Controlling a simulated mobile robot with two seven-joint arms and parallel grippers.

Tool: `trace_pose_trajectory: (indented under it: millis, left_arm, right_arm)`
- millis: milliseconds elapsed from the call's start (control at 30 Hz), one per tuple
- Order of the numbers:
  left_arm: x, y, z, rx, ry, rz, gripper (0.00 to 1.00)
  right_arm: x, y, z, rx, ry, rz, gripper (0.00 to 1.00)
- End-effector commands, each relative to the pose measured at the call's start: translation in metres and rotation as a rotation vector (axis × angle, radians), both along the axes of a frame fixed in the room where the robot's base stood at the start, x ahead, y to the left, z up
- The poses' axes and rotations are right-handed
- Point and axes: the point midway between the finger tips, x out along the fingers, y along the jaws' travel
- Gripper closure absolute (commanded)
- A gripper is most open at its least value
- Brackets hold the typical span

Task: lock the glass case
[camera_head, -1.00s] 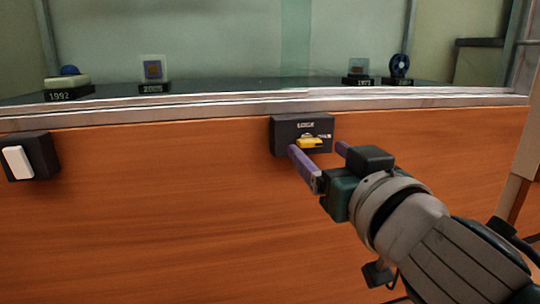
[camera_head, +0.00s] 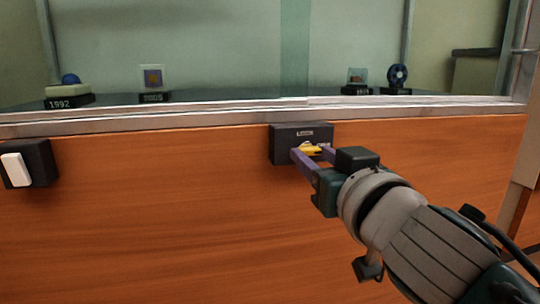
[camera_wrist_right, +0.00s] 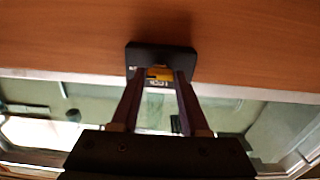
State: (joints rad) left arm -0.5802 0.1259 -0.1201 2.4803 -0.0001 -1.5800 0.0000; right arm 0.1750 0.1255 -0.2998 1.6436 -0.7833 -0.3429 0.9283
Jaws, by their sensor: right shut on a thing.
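The glass case (camera_head: 220,50) stands above an orange wooden front panel. A dark lock box (camera_head: 285,133) with a small label is fixed to that panel below the case's metal rim. A yellow key or knob (camera_head: 308,149) sits on the lock box. My right gripper (camera_head: 310,156) has its two purple fingers on either side of the yellow knob and is shut on it. The right wrist view also shows the yellow knob (camera_wrist_right: 158,73) between the fingertips, against the lock box (camera_wrist_right: 165,53). My left gripper is not in view.
A dark box with a white rocker switch (camera_head: 16,169) is on the panel at the left. Several small exhibits on black stands, such as the blue round one (camera_head: 397,77), sit behind the glass. The panel between switch and lock is clear.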

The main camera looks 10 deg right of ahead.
Motion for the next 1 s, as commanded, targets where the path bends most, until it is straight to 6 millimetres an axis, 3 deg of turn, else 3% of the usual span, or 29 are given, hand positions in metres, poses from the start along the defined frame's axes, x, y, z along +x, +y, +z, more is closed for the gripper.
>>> trace_pose_trajectory:
  millis: [233,667,1000]
  left_arm:
    - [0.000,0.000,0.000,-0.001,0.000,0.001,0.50]
    - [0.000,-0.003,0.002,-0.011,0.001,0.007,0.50]
    - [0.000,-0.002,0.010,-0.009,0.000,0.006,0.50]
  right_arm:
    - [0.000,0.000,0.000,0.000,0.000,0.000,1.00]
    - [0.000,0.000,0.001,-0.057,-0.003,0.000,1.00]
    - [0.000,0.000,0.002,-0.306,-0.011,-0.001,1.00]
